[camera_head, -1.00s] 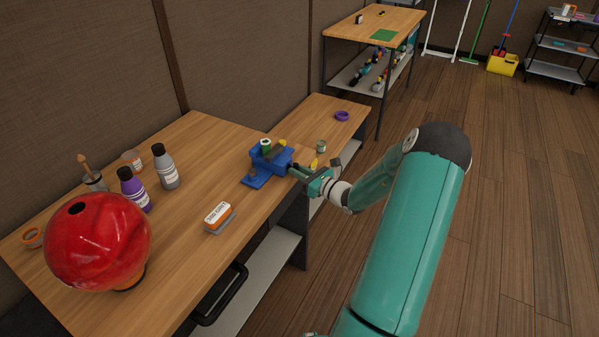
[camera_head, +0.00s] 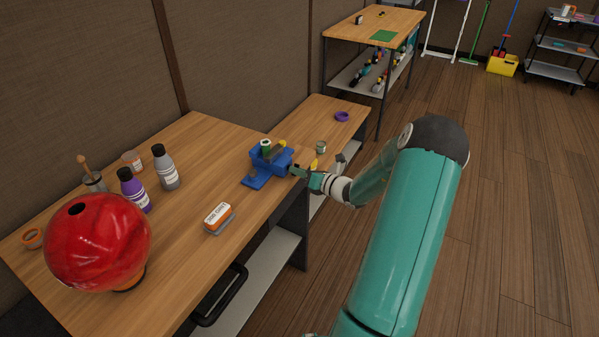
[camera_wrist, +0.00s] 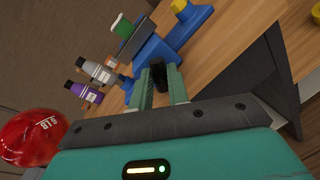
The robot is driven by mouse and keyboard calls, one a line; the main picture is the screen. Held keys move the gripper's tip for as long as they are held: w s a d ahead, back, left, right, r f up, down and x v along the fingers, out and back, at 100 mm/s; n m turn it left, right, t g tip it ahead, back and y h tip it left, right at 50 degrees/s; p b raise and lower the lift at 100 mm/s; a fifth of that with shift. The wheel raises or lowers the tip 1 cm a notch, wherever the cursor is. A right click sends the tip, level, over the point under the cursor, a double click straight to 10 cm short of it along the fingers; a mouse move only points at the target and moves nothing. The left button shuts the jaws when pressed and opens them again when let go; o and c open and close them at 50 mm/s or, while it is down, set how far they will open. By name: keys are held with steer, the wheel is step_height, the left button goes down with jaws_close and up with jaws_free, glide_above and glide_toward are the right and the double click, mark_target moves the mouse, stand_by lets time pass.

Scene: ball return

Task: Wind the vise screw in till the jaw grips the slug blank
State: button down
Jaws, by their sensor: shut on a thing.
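The blue vise (camera_head: 270,160) stands on the wooden bench near its right edge. It also shows in the wrist view (camera_wrist: 155,50). A green and white cylinder (camera_head: 266,146), perhaps the slug blank, shows upright at the vise top; it also shows in the wrist view (camera_wrist: 122,27). I cannot tell whether the jaw touches it. A dark screw handle (camera_wrist: 158,73) sticks out of the vise toward me. My gripper (camera_head: 297,171) is at this end of the vise. In the wrist view its two green fingers (camera_wrist: 162,88) are shut on the handle.
A red bowling ball (camera_head: 98,240), a purple bottle (camera_head: 133,190), a grey bottle (camera_head: 165,168) and an orange-and-white box (camera_head: 218,216) stand on the bench left of the vise. A lower bench with a purple ring (camera_head: 342,116) lies behind. Open floor is at right.

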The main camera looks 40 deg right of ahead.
steer(key=c, duration=1.4)
jaws_free()
steer(key=shift+o, duration=0.2)
steer(key=v, duration=1.3)
steer(key=shift+s, duration=0.4)
steer(key=shift+d+r, duration=0.1)
